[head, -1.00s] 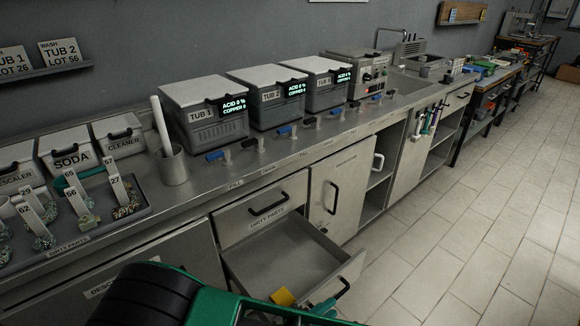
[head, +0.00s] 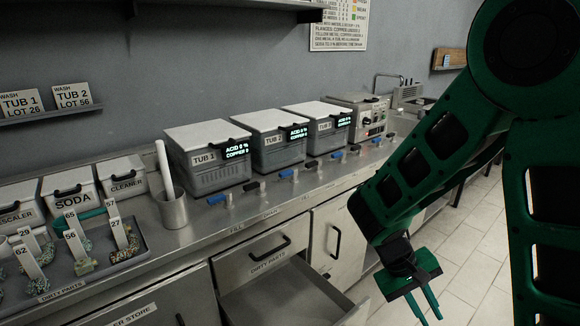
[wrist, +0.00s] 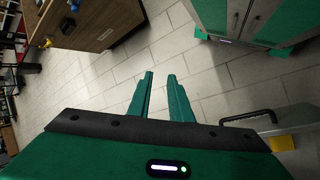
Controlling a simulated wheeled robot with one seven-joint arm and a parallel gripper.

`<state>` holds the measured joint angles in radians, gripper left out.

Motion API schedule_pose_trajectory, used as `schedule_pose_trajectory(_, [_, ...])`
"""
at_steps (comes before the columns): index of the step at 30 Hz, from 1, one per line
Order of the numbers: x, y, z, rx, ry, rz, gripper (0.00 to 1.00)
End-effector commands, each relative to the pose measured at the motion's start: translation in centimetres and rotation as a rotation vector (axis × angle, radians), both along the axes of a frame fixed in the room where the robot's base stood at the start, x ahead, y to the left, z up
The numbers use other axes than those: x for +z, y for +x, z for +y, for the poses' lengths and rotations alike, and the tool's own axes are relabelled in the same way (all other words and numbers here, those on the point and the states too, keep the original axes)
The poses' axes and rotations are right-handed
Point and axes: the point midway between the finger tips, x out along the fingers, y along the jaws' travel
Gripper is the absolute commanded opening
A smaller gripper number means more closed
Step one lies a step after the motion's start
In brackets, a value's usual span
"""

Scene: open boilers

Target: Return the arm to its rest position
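My green gripper (head: 425,305) hangs at the lower right of the head view, in front of the counter's cabinet doors. Its two fingers point down and slightly right, with a gap between them. In the wrist view my gripper (wrist: 160,82) shows two green fingers apart, with only tiled floor beyond and nothing between them. My green arm fills the right side of the head view, raised and folded at the elbow.
The open dirty parts drawer (head: 285,300) juts out at the lower middle; its handle (wrist: 250,117) and a yellow thing (wrist: 281,144) show in the wrist view. Tubs (head: 208,172) line the counter. A parts tray (head: 140,255) holds tagged pieces. A wooden cabinet (wrist: 95,22) stands across the floor.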

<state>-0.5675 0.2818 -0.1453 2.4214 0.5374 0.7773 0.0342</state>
Motion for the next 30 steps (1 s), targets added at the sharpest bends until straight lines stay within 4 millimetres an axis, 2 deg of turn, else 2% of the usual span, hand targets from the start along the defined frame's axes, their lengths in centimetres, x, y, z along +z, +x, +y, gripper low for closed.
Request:
schedule_pose_trajectory(1, [1.1,-0.5,-1.2,-0.053,0.037,-0.016,0.18])
schedule_pose_trajectory(6, [4.1,-2.8,-4.2,-0.198,0.146,-0.060,0.18])
schedule_pose_trajectory(15, [8.8,-7.9,-8.2,-0.421,0.321,-0.175,0.18])
schedule_pose_trajectory(24, [12.2,-13.2,-9.8,-0.576,0.443,-0.310,0.18])
schedule_pose_trajectory(30, [13.0,-14.7,-10.0,-0.611,0.473,-0.350,0.18])
